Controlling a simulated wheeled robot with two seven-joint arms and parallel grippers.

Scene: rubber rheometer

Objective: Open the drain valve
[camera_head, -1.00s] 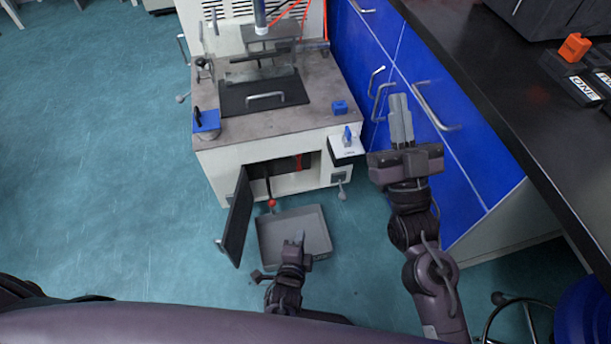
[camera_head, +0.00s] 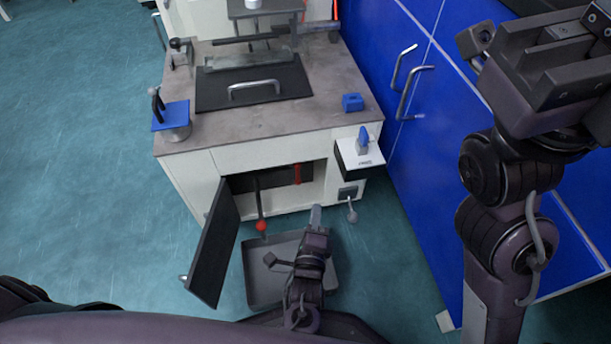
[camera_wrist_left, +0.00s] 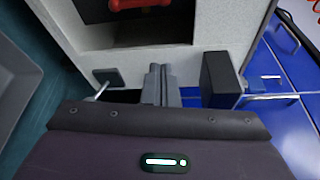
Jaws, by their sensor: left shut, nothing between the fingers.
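The drain valve carries no label I can read. A small silver lever (camera_head: 351,212) hangs from a dark plate at the lower right of the machine front; it shows in the left wrist view (camera_wrist_left: 103,88). A red-ball lever (camera_head: 261,224) hangs at the open cabinet, and a red handle (camera_head: 297,174) is inside; a red part also shows in the wrist view (camera_wrist_left: 135,4). My left gripper (camera_head: 316,208) is shut and empty, left of the silver lever and apart from it. Its closed fingers show in the wrist view (camera_wrist_left: 158,70). My right gripper (camera_head: 550,60) is at upper right, fingers unclear.
A grey tray (camera_head: 258,292) lies on the floor below the cabinet, partly behind my left arm. The dark cabinet door (camera_head: 217,250) stands open at left. A white shelf (camera_head: 350,158) juts from the machine's right side. Blue cabinets (camera_head: 425,160) stand at right.

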